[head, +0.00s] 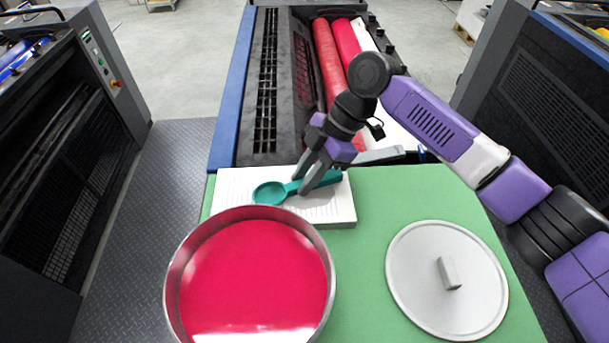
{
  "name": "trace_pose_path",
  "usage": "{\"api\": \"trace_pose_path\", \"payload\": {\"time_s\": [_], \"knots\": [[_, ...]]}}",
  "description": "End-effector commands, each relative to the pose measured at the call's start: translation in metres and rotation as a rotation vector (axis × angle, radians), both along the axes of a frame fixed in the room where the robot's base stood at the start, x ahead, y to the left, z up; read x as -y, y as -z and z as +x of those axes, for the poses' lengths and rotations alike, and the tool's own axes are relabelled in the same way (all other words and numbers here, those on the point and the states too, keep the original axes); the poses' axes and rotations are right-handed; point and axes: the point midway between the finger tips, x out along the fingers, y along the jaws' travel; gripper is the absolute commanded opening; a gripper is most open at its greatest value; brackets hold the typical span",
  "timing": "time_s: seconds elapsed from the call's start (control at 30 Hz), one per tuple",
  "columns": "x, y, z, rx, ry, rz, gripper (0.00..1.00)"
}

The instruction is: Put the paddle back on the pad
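The teal paddle (270,193) has a round, shallow bowl at its left end and a thick handle pointing right. It lies over the white pad (335,210), a flat stack with faint lines on top, on the green surface. It looks flat on the pad, but I cannot tell if it touches everywhere. My gripper (302,182) reaches down from the upper right, with its grey fingers on either side of the handle near its middle. One finger hides part of the handle. I cannot tell whether the fingers grip it or stand slightly apart.
A large round pan of red ink (250,276) stands in front of the pad, close to it. A grey round lid with a block handle (448,280) lies at the right. The press with red rollers (328,60) is behind. Green surface (365,205) is free between pad and lid.

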Motion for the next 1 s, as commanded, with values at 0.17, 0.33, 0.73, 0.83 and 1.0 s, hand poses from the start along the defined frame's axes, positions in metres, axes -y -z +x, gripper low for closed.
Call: {"api": "trace_pose_path", "payload": {"time_s": [0.17, 0.33, 0.73, 0.83, 1.0], "knots": [[0.000, 0.000, 0.000, 0.000, 0.000, 0.000, 0.43], [0.000, 0.000, 0.000, 0.000, 0.000, 0.000, 0.43], [0.022, -0.039, 0.008, 0.003, 0.002, 0.001, 0.43], [0.032, -0.058, 0.012, 0.004, 0.001, 0.001, 0.43], [0.046, -0.085, 0.016, 0.002, 0.000, 0.000, 0.43]]}}
